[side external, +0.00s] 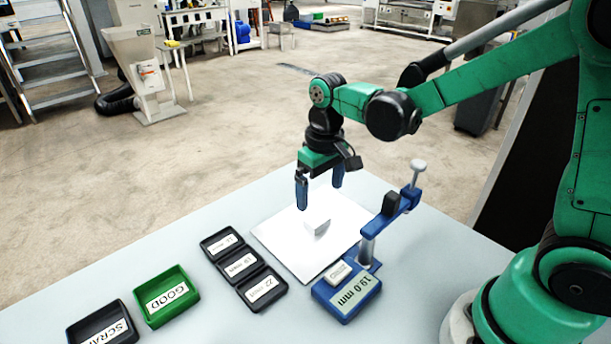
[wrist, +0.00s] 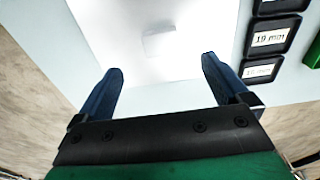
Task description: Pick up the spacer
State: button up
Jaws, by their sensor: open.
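The spacer looks like a small pale block (side external: 318,223) lying on a white sheet (side external: 282,238) on the table. In the wrist view it is a faint, pale block (wrist: 162,43) beyond the fingertips, roughly centred between them. My gripper (side external: 320,196) is open, with its two blue fingers pointing down above the sheet, close to the block. In the wrist view the fingers (wrist: 162,66) are spread wide with nothing between them. The fingers look apart from the block; the exact height gap is hard to tell.
A blue gauge (side external: 347,296) reading 19.0 mm, with an upright post and arm, stands right of the sheet. Left of the sheet are a row of black labelled trays (side external: 226,257), a green GOOD bin (side external: 184,312) and a black SCRAP bin (side external: 127,336).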

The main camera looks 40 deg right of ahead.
aim_at(318, 218)
jog(key=shift+w+f, duration=0.2)
jog(key=shift+f, duration=3.15)
grip_shut()
